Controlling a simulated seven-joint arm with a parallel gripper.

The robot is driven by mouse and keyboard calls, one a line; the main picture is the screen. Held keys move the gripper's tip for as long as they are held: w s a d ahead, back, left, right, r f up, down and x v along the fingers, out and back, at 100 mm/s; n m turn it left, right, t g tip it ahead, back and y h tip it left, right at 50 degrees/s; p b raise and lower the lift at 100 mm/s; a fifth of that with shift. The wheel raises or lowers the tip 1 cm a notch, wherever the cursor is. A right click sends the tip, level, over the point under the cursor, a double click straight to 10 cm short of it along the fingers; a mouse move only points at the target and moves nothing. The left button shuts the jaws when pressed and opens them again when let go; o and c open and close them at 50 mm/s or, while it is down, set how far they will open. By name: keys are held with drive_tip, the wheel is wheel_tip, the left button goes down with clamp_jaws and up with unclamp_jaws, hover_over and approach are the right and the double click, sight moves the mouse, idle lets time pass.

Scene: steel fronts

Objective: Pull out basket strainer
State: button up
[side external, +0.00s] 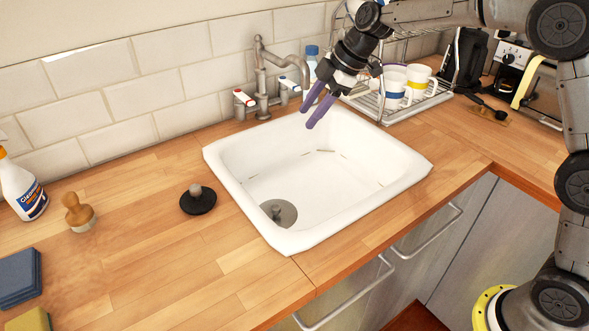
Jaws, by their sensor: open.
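The basket strainer (279,212) is a grey metal piece with a small knob, at the near left corner of the white sink (262,235). It appears seated in the drain on the sink's floor. My gripper (309,118), with purple fingers, is open and empty over the far part of the sink. It is well above and to the right of the strainer, apart from it. A black round stopper (197,201) with a grey knob lies on the counter left of the sink.
The faucet (262,85) stands behind the sink. A dish rack (425,104) with mugs is at the back right. A spray bottle (24,192), brush (78,212) and sponges (18,278) are at left. The wooden counter (150,275) in front is clear.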

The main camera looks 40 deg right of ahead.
drive_tip(key=w+a+f+g, duration=0.1)
drive_tip(key=w+f, duration=0.3)
drive_tip(key=f, duration=0.5)
drive_tip(key=g, duration=0.2)
approach(277, 206)
drive_tip(key=x, duration=1)
drive_tip(key=shift+a+f, duration=0.15)
drive_tip(key=shift+f, duration=0.1)
clamp_jaws()
drive_tip(key=shift+c, duration=2.4)
unclamp_jaws()
clamp_jaws()
drive_tip(key=shift+r, duration=0.75)
